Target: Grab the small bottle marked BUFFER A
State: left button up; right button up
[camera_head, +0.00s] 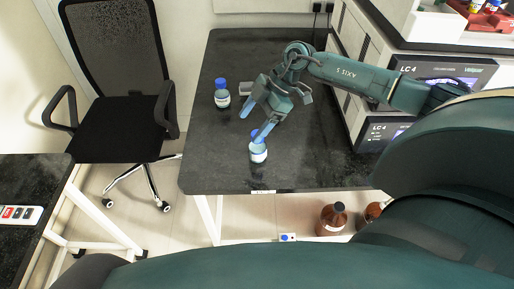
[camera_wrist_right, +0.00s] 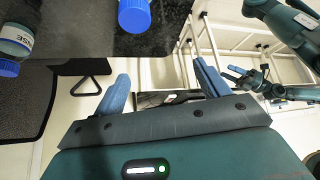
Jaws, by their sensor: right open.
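Two small blue-capped bottles stand upright on the dark bench. The rear bottle (camera_head: 222,97) shows in the right wrist view (camera_wrist_right: 17,40), upside down, its partial label ending in "SE". The front bottle (camera_head: 258,154) is near the bench's front edge; its label is too small to read. Its cap seems to be the blue cap (camera_wrist_right: 134,15) in the right wrist view. My right gripper (camera_head: 252,120) is open and empty; one blue finger overlaps the front bottle's top in the head view. My left gripper (camera_wrist_right: 232,75) shows small in the right wrist view, its opening unclear.
Instruments (camera_head: 440,72) line the bench's right side. A black chair (camera_head: 115,120) stands left of the bench. Brown bottles (camera_head: 332,217) stand on the floor below. The bench's front left area is clear.

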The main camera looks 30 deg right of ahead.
jog(key=m+h, duration=0.2)
send_near(257, 147)
jog(key=w+f, duration=0.1)
jog(key=w+a+f, duration=0.1)
jog(key=f, duration=0.1)
jog(key=shift+w+f+p, duration=0.1)
jog(key=shift+w+p, duration=0.2)
jog(key=shift+s+p+x, duration=0.1)
jog(key=shift+p+x, duration=0.1)
jog(key=shift+x, duration=1.35)
jog(key=shift+s+p+x, duration=0.15)
jog(key=shift+x, duration=1.4)
jog(key=shift+d+f, duration=0.1)
jog(key=shift+d, duration=0.1)
jog(key=c, duration=1.2)
